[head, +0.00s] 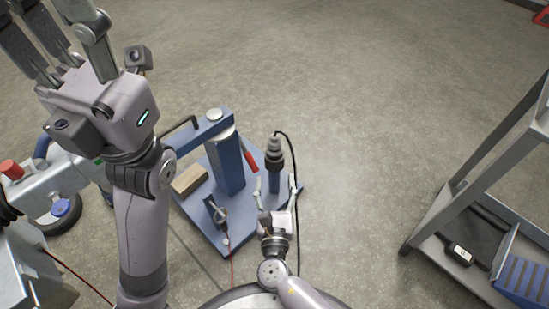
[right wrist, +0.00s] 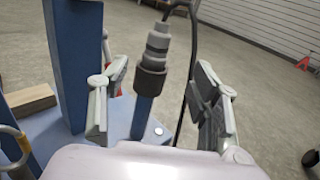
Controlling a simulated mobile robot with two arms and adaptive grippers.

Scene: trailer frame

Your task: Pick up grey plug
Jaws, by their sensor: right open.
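The grey plug (head: 274,150) stands upright in a dark collar on top of a short blue post, with a black cable leaving its top. It also shows in the right wrist view (right wrist: 158,42), beyond and between the fingers. My right gripper (head: 277,185) is open and empty, just on the near side of the post, with its fingers spread to either side. In the right wrist view the fingers (right wrist: 160,95) are clear of the plug. My left gripper (head: 60,25) is raised at the upper left, its fingertips cut off by the frame edge.
The post stands on a blue base plate (head: 195,226) with a taller blue column (head: 226,165), a wooden block (head: 188,179) and a red-handled part (head: 250,160). A grey metal rack (head: 440,210) stands at right. Open floor lies between rack and plate.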

